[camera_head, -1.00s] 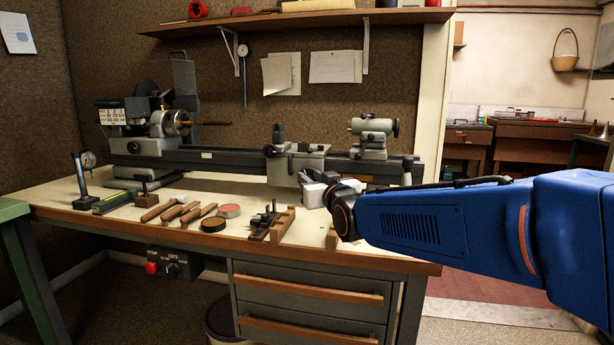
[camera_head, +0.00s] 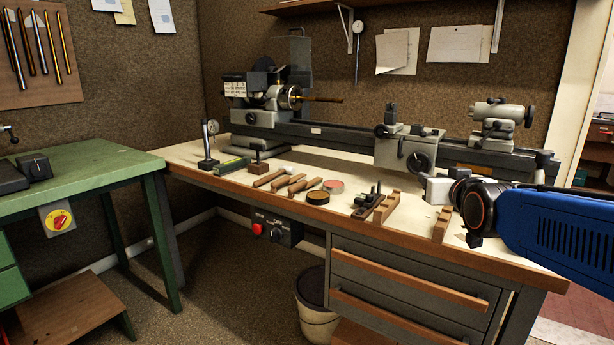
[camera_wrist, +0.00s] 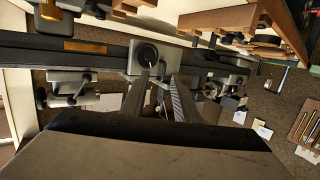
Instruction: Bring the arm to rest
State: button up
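My blue arm (camera_head: 565,235) reaches in from the right edge of the head view, level over the right end of the lathe bench. Its dark wrist (camera_head: 482,208) is in front of the lathe bed, and a pale block (camera_head: 438,189) shows just past it; I cannot tell if this is part of my gripper. In the wrist view my gripper (camera_wrist: 163,85) has its two dark fingers spread with a clear gap between them. Nothing is held. The fingers point toward the lathe carriage (camera_wrist: 150,52), whose round dial shows just beyond them; I see no contact.
The lathe (camera_head: 265,105) runs along the bench (camera_head: 215,172). On it are wooden-handled tools (camera_head: 285,182), round tins (camera_head: 318,198), wooden blocks (camera_head: 441,224) and a dial gauge stand (camera_head: 208,150). A green table (camera_head: 85,172) stands left. Floor between is clear, apart from a bin (camera_head: 315,315).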

jog(key=s+f+g, duration=0.1)
jog(key=s+f, duration=0.1)
jog(key=s, duration=0.1)
jog(key=s+f+g, duration=0.2)
jog(key=s, duration=0.1)
jog(key=s+f+g, duration=0.1)
jog(key=s+f, duration=0.1)
jog(key=s, duration=0.2)
jog(key=shift+a+f+g+y, duration=0.25)
jog(key=shift+g+y, duration=0.05)
jog(key=s+a+f+g, duration=0.3)
jog(key=s+f+g, duration=0.3)
jog(key=s+f, duration=1)
jog(key=s, duration=0.2)
jog(key=shift+s+n+g+y, duration=0.3)
